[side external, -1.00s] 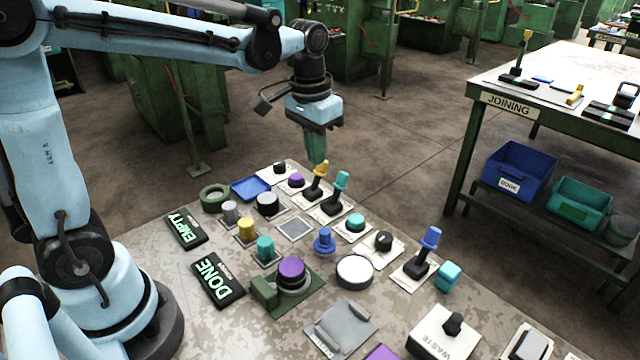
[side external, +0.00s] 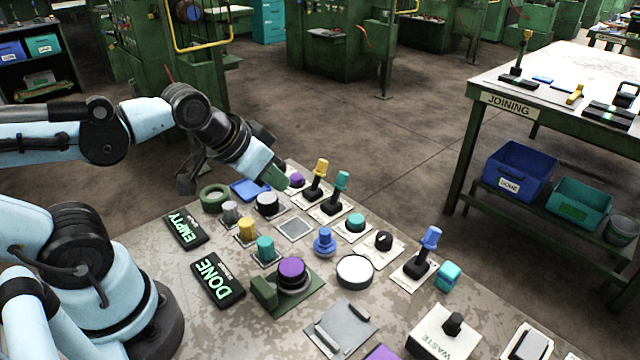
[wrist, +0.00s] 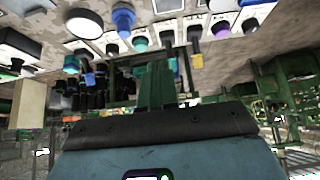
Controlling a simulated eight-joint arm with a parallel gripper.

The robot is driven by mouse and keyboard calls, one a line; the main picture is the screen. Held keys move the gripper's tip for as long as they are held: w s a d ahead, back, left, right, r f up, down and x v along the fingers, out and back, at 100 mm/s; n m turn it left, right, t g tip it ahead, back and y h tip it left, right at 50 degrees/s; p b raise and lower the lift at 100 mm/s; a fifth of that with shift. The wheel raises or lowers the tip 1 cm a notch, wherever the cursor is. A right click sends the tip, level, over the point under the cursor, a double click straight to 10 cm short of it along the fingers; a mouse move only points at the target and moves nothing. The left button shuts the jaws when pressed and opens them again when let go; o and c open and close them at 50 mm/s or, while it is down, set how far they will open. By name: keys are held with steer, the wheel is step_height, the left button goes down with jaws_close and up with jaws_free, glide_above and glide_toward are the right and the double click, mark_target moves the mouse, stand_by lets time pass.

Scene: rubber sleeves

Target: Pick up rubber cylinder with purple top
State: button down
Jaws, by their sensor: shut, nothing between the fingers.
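A dark cylinder with a purple top (side external: 291,271) stands upright in a green holder (side external: 264,293) near the middle of the table. A smaller purple-topped piece (side external: 297,180) sits on a pale plate at the table's far edge; I cannot tell for certain which one the task names. My gripper (side external: 282,184), with green fingers, is shut and empty. It slants down to the right over the far edge, close to the smaller purple piece and well apart from the cylinder in the holder. In the wrist view the fingers (wrist: 157,68) are together with nothing between them.
Yellow and teal levers (side external: 341,181) stand just right of my gripper. A blue tray (side external: 247,190) and green ring (side external: 213,197) lie to its left. Several knobs and a white round button (side external: 354,271) crowd the table. EMPTY and DONE signs (side external: 218,283) lie at left.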

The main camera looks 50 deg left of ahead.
steer(key=shift+c, duration=1.8)
jaws_free()
steer(key=m+g+h, duration=0.1)
steer(key=m+g, duration=0.3)
steer(key=m, duration=0.1)
glide_toward(290, 267)
steer(key=shift+x, duration=4.65)
